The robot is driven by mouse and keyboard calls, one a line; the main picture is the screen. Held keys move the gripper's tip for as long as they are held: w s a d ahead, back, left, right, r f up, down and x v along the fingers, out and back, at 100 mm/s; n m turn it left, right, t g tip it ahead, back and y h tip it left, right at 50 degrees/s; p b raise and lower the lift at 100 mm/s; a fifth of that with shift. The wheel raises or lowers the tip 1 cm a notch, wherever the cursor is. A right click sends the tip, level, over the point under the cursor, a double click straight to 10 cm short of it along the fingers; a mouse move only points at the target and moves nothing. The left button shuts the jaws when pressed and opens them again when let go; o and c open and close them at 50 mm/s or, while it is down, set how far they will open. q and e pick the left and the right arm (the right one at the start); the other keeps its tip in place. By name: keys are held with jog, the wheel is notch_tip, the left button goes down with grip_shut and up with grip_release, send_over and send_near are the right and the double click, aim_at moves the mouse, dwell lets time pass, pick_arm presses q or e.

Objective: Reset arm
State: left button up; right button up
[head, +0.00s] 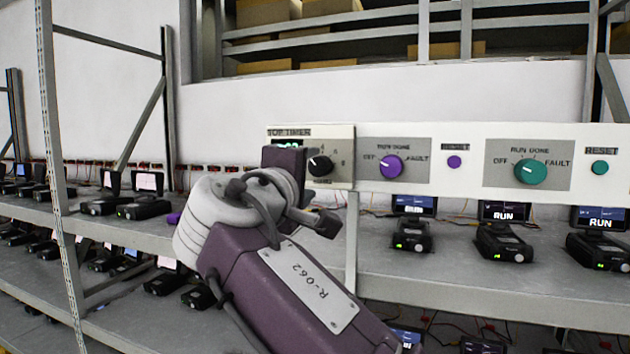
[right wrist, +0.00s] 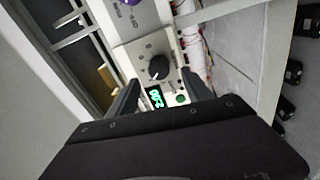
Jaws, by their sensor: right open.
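My right gripper (head: 285,160) is raised in front of the left end of a white control panel in the head view. Its fingers are hidden there by its own body. In the right wrist view the gripper (right wrist: 162,86) is open, with two dark fingers apart and nothing between them but the panel behind. A black timer knob (head: 320,165) sits just right of the gripper; it also shows in the right wrist view (right wrist: 158,68), beyond the fingertips. A green-lit display (right wrist: 156,98) and a green button (right wrist: 181,99) show between the fingers. My left gripper is out of view.
The white panel (head: 470,135) also carries a purple knob (head: 391,167), a small purple button (head: 454,162), a teal knob (head: 530,171) and a teal button (head: 600,167). Grey shelves (head: 450,280) below hold several black devices, some with screens reading RUN. A rack upright (head: 60,170) stands at left.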

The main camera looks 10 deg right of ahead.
jog(key=v, duration=0.3)
jog(key=shift+s+a, duration=0.15)
jog(key=shift+s, duration=0.1)
jog(key=shift+w, duration=0.1)
jog(key=w+f+n+g+y+b, duration=0.1)
jog(key=w+f+g+y+b, duration=0.2)
jog(key=f, duration=1.1)
jog(key=w+f+n+g+y+b, duration=0.15)
jog(key=w+f, duration=0.25)
jog(key=f, duration=0.9)
notch_tip(320, 180, down, 16)
jog(key=s+d+m+g+y+b, duration=0.1)
jog(key=s+d+m+g+b, duration=0.1)
jog(key=g+b, duration=0.1)
jog(key=s+d+f+m+g+y+b, duration=0.2)
jog(key=s+f+m, duration=0.3)
jog(key=s+f, duration=0.6)
jog(key=s+d+f+m+g+y+b, duration=0.2)
jog(key=s+f+m+g, duration=0.3)
jog(key=s+f, duration=0.6)
notch_tip(320, 180, down, 7)
jog(key=shift+d+f+m+b, duration=0.1)
jog(key=shift+d+m+b, duration=0.4)
jog(key=shift+m, duration=0.25)
